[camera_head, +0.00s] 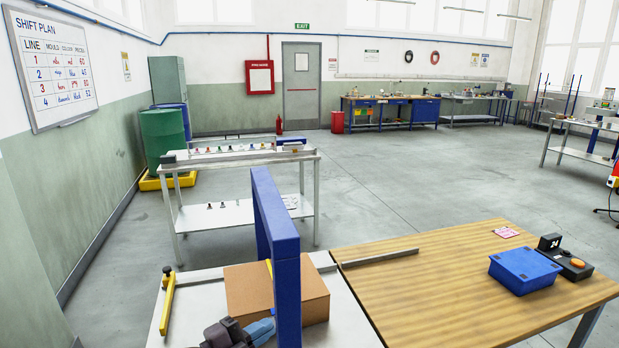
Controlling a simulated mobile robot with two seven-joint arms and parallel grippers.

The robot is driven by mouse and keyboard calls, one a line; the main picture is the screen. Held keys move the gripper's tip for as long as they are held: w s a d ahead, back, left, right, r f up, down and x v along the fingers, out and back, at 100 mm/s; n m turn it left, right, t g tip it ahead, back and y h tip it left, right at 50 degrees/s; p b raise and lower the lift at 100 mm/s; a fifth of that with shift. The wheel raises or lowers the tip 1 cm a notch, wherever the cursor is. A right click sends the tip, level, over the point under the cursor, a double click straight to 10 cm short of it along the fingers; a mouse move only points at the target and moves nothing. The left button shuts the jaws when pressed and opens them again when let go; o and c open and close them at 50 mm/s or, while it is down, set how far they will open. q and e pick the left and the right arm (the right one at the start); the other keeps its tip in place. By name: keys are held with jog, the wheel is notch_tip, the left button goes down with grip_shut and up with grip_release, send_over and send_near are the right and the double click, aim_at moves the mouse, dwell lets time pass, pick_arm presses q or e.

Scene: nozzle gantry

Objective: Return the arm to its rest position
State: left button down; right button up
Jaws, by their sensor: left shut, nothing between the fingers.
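My left gripper (240,333) shows at the bottom edge of the head view, dark grey with blue parts. It is shut and empty, in front of a brown cardboard box (248,288) and left of the near post of a blue gantry (287,280). The rest of my left arm is out of the picture. The box stands on a light bench (340,325), partly hidden behind the gantry post. My right gripper is not in view.
A yellow lever (167,302) stands at the bench's left. A wooden table (430,285) adjoins on the right, with a blue bin (524,268) and a dark device marked 24 (549,243). A trolley (235,214) with small parts stands behind. The floor beyond is clear.

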pick_arm(q)
jog(key=s+a+f+n+t+y+b, duration=0.1)
jog(key=s+a+f+n+t+y, duration=0.35)
jog(key=a+f+n+y, duration=0.95)
jog(key=s+a+f+n+g, duration=0.2)
jog(key=s+f, duration=0.3)
jog(key=s, duration=0.3)
jog(key=s+a+f+n+g+b, duration=0.1)
jog(key=s+a+f+n+g, duration=0.1)
jog(key=s+f+n, duration=0.3)
jog(key=s+a+f, duration=0.1)
jog(key=s, duration=0.3)
jog(key=shift+g+y, duration=0.3)
jog(key=shift+g, duration=0.05)
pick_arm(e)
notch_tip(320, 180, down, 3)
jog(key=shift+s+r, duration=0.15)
pick_arm(q)
jog(key=shift+s, duration=0.1)
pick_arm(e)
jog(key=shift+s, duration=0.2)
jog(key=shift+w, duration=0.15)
pick_arm(q)
jog(key=shift+n, duration=0.3)
